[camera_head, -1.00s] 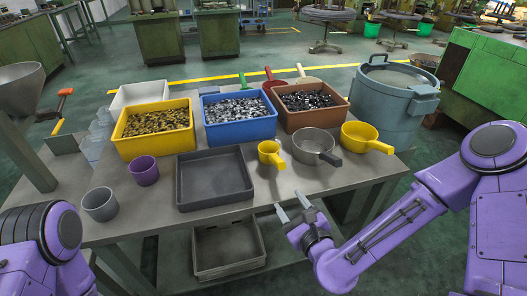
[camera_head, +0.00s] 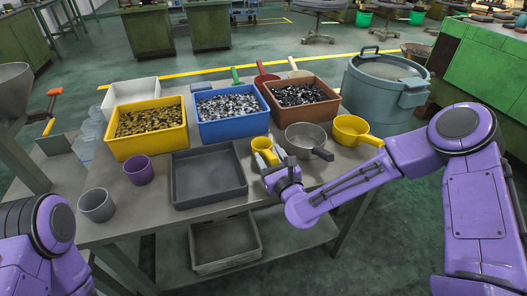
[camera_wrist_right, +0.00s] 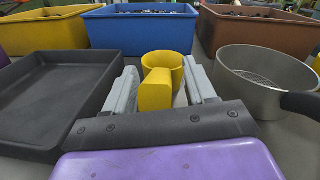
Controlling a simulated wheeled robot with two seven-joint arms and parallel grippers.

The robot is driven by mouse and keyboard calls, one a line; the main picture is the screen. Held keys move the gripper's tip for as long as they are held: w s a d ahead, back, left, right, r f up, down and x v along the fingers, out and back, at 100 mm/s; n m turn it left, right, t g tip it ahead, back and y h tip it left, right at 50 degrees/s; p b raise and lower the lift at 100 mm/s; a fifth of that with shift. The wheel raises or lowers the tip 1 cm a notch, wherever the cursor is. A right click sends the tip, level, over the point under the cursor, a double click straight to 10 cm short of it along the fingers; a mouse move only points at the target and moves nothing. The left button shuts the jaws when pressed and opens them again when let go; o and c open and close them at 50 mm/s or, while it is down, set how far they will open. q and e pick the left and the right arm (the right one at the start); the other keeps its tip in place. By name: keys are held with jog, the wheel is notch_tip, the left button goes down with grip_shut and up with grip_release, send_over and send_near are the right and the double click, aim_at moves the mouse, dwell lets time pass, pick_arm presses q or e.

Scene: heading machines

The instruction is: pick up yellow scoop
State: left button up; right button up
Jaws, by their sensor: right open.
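A small yellow scoop (camera_head: 262,147), cup-shaped with a handle, stands on the grey table near the front edge, right of the dark tray. It also shows in the right wrist view (camera_wrist_right: 174,62), its handle (camera_wrist_right: 155,92) pointing towards me. A larger yellow scoop (camera_head: 349,127) stands further right. My right gripper (camera_head: 276,166) is open at the small scoop. In the right wrist view its fingers (camera_wrist_right: 160,75) stand on either side of the handle; I cannot tell whether either touches it. My left gripper is out of view; only part of that arm shows.
A grey saucepan (camera_head: 303,138) stands close right of the small scoop. The dark tray (camera_head: 208,197) lies left. Yellow (camera_head: 150,143), blue (camera_head: 236,128) and brown (camera_head: 303,116) bins of parts line the back. A large blue-grey pot (camera_head: 379,104) stands at right.

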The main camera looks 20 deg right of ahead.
grip_shut()
jog(key=shift+r, duration=0.15)
jog(key=shift+r, duration=0.3)
notch_tip(320, 180, up, 3)
jog(key=shift+s+d, duration=0.1)
jog(key=shift+d, duration=0.05)
jog(key=s+d+r+p, duration=0.7)
jog(key=s+r+p, duration=0.2)
jog(key=s+p, duration=0.2)
jog(key=shift+s+d+p, duration=0.2)
jog(key=shift+d+p, duration=0.15)
jog(key=shift+p, duration=0.15)
